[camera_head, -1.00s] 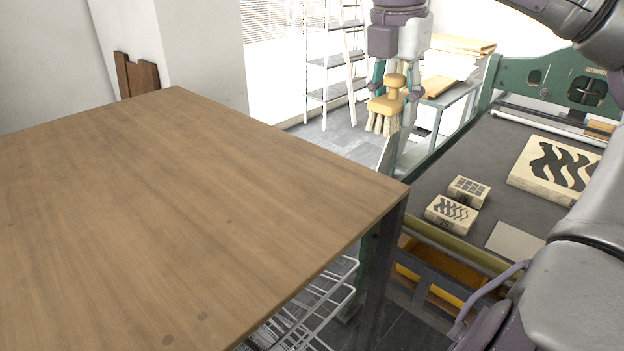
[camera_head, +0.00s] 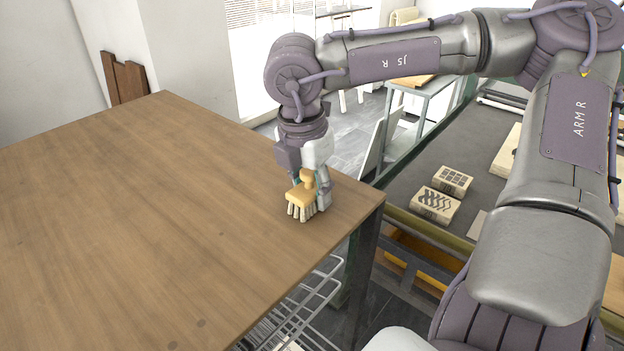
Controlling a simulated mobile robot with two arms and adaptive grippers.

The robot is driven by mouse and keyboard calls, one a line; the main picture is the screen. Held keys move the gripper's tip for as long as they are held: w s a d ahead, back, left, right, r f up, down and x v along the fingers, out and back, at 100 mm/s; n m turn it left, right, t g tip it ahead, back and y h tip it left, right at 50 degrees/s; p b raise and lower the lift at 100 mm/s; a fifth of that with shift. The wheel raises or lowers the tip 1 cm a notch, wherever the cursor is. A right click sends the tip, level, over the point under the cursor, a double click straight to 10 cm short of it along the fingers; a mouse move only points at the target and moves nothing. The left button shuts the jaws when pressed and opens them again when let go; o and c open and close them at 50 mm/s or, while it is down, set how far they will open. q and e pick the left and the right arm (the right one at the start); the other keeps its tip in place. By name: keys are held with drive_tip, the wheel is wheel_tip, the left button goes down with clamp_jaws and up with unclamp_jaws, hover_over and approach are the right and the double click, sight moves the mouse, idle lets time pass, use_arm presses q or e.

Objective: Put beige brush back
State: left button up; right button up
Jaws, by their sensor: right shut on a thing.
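The beige brush (camera_head: 301,195) has a yellowish wooden block, a knob handle and pale bristles pointing down. My right gripper (camera_head: 309,182) is shut on its knob and holds it upright at the right end of the wooden table (camera_head: 150,210). The bristles are at the tabletop, near its right corner; I cannot tell whether they touch it. My left gripper is not in view.
The tabletop is otherwise bare. A wire rack (camera_head: 300,305) is under its right edge. Right of it is a press bed with printing blocks (camera_head: 434,204), partly behind my right arm. A side table (camera_head: 425,90) stands behind.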

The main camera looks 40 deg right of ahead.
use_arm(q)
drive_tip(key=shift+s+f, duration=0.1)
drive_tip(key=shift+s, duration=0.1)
use_arm(e)
drive_tip(key=shift+w+a, duration=0.1)
drive_tip(key=shift+f+b, duration=0.15)
drive_tip(key=shift+b, duration=0.15)
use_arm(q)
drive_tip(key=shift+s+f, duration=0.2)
use_arm(e)
drive_tip(key=o, duration=1.1)
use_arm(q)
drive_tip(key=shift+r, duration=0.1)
